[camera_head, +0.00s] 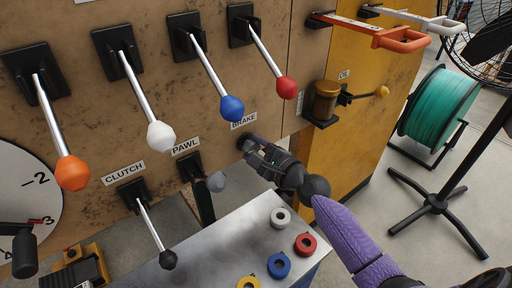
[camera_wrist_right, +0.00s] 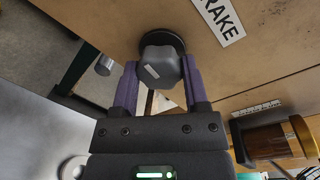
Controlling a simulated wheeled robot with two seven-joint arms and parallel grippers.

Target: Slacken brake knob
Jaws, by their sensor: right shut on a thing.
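The brake knob (camera_wrist_right: 160,66) is a dark grey, faceted knob with a pale mark, on a round black base against the brown panel. In the head view the knob (camera_head: 245,142) is partly hidden by my gripper, just below the BRAKE label (camera_head: 243,120). The label also shows in the wrist view (camera_wrist_right: 219,15). My right gripper (camera_head: 252,146) reaches the knob from the lower right. In the wrist view its purple fingers (camera_wrist_right: 160,82) lie on both sides of the knob, shut on it. My left gripper is not in view.
Levers with orange (camera_head: 72,172), white (camera_head: 161,136), blue (camera_head: 232,108) and red (camera_head: 287,88) knobs hang above and left. The pawl lever (camera_head: 216,181) and clutch lever (camera_head: 167,259) are lower left. A grey bench (camera_head: 225,245) with coloured rings lies below. An oil cup (camera_head: 326,100) is right.

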